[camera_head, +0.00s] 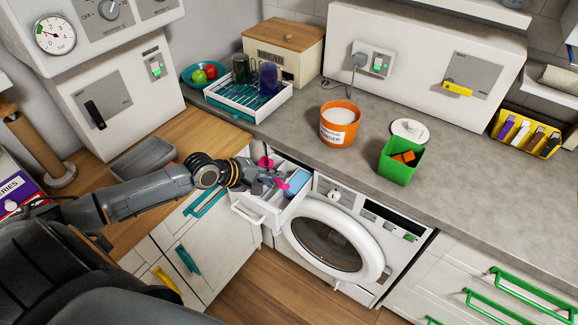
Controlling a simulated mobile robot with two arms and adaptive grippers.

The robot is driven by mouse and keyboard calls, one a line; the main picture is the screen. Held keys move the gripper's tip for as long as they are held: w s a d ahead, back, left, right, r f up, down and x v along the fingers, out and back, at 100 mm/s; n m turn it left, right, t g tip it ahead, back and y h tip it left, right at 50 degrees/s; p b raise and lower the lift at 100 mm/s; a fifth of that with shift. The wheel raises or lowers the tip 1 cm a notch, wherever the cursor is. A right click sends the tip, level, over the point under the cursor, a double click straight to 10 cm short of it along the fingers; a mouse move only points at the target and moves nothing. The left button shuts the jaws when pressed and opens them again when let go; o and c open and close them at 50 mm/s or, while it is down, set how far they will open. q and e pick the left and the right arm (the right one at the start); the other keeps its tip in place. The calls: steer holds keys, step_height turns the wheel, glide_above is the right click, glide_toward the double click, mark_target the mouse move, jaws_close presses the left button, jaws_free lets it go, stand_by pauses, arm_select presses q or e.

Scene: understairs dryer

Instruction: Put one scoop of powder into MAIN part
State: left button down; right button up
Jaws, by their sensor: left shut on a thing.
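The orange tub (340,124) stands on the grey counter, lidless and with white powder in it. The washing machine's detergent drawer (258,213) is pulled out, with a blue part (297,180) at its right side. Compartment markings are too small to read. My left gripper (272,177) is over the drawer, shut on a small magenta thing (265,162) that looks like a scoop. I cannot tell whether powder is in it or which compartment it is over. The gripper hides part of the drawer. My right gripper is out of view.
A white round lid (409,129) and a green bin (401,160) with orange contents stand right of the tub. A dish rack (240,98) with cups and a bread box (284,50) are behind. The washer door (333,240) is closed. Counter right of the bin is clear.

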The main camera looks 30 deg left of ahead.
arm_select(q)
steer(key=g+y+p, duration=0.1)
steer(key=r+g+p, duration=0.1)
steer(key=g, duration=0.1)
steer(key=shift+w+d+r+g+y+p, duration=0.1)
steer(key=shift+w+d+g+y+p, duration=0.05)
steer(key=shift+w+g+y+p, duration=0.2)
steer(key=shift+w+g+y, duration=0.1)
steer(key=shift+g+y, duration=0.15)
steer(key=shift+g, duration=0.1)
steer(key=g+p, duration=0.1)
steer(key=p, duration=0.1)
steer(key=r+g+y+p, duration=0.1)
steer(key=p, duration=0.2)
steer(key=shift+d+r+p, duration=0.15)
steer(key=shift+r+p, duration=0.15)
steer(key=shift+w+d+r+g+y+p, duration=0.1)
steer(key=shift+w+r+g+y+p, duration=0.25)
steer(key=shift+g+p, duration=0.6)
steer(key=shift+r+g+y+p, duration=0.25)
steer(key=shift+g+y+p, duration=0.2)
steer(key=shift+p, duration=0.2)
steer(key=shift+d, duration=0.1)
